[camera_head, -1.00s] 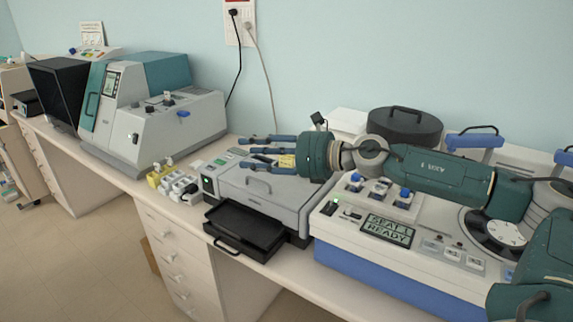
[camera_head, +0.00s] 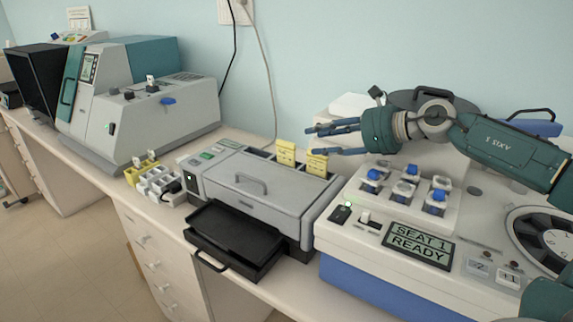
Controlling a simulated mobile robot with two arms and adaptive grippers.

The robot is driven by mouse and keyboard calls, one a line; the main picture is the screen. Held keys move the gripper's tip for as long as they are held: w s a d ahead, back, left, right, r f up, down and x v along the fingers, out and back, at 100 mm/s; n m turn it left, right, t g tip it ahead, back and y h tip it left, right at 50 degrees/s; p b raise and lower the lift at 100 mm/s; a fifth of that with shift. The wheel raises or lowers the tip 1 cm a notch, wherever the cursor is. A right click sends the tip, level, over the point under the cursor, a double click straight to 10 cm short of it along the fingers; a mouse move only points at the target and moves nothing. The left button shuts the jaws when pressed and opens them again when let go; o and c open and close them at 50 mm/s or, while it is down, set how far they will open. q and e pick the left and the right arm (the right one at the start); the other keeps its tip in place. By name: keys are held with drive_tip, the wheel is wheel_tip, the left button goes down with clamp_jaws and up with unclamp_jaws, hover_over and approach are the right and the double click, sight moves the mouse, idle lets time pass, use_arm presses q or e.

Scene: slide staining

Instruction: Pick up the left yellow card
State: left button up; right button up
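Two yellow cards stand upright at the back of the grey drawer machine (camera_head: 262,190). The left yellow card (camera_head: 286,153) is fully in view, with nothing touching it. The right yellow card (camera_head: 316,162) is beside it, just below my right gripper's fingers. My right gripper (camera_head: 312,142) comes in from the right with its blue fingers pointing left. The fingers are spread apart with nothing visible between them, to the right of the left card. My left gripper is not in view.
A black tray (camera_head: 234,240) sticks out from the machine's front. A white machine (camera_head: 380,240) with a "SEAT 1 READY" screen and blue-topped jars stands at right. A white rack (camera_head: 160,182) and a grey-teal machine (camera_head: 140,110) stand at left.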

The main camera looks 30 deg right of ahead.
sight(290, 144)
drive_tip(key=p+x, duration=0.1)
drive_tip(key=x, duration=0.4)
drive_tip(key=shift+w+f+p, duration=0.1)
drive_tip(key=shift+w+p, duration=0.1)
drive_tip(key=shift+p, duration=0.2)
drive_tip(key=p+x, duration=0.1)
drive_tip(key=x, duration=0.6)
drive_tip(key=shift+f, duration=0.2)
drive_tip(key=shift+s+d, duration=0.1)
drive_tip(key=shift+c, duration=1.4)
clamp_jaws()
